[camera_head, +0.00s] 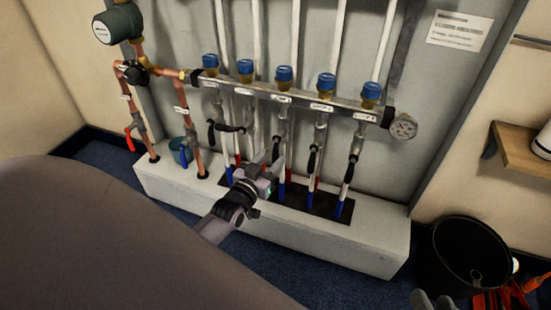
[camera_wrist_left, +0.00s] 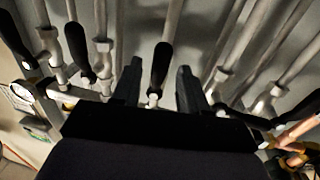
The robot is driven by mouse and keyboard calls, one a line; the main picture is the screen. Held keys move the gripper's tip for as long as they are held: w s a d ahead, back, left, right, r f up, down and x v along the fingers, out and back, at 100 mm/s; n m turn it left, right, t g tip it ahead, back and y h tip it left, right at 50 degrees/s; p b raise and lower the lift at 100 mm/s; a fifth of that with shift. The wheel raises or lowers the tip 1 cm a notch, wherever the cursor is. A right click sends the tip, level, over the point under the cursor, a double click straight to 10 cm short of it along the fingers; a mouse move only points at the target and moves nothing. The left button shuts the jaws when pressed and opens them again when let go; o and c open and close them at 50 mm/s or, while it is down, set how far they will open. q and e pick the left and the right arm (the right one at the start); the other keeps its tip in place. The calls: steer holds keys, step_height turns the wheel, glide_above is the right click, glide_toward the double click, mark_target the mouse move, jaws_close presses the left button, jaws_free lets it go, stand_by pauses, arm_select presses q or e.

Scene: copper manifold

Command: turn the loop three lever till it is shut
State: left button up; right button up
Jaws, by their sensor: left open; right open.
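The loop three lever, a black handle (camera_head: 277,145), is on the middle branch below the steel manifold bar (camera_head: 290,99). My left gripper (camera_head: 273,165) is at this branch and partly hides it in the head view. In the left wrist view, a black lever (camera_wrist_left: 162,65) stands between the two dark fingers of my left gripper (camera_wrist_left: 158,88), with gaps on both sides. The fingers are open and not closed on it. My right gripper (camera_head: 434,300) shows only in part at the bottom right edge of the head view, away from the manifold.
Other black levers hang close by on the right (camera_head: 312,159) and further right (camera_head: 349,169); one on the left (camera_head: 228,128) lies sideways. Blue caps top the bar, and a gauge (camera_head: 403,127) is at its right end. A black bucket (camera_head: 450,270) stands at lower right.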

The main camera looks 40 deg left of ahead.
arm_select(q)
steer(key=shift+w+a+b, duration=0.1)
steer(key=shift+w+b, duration=0.3)
steer(key=shift+w, duration=1)
arm_select(e)
steer(key=shift+d, duration=0.4)
arm_select(q)
jaws_close()
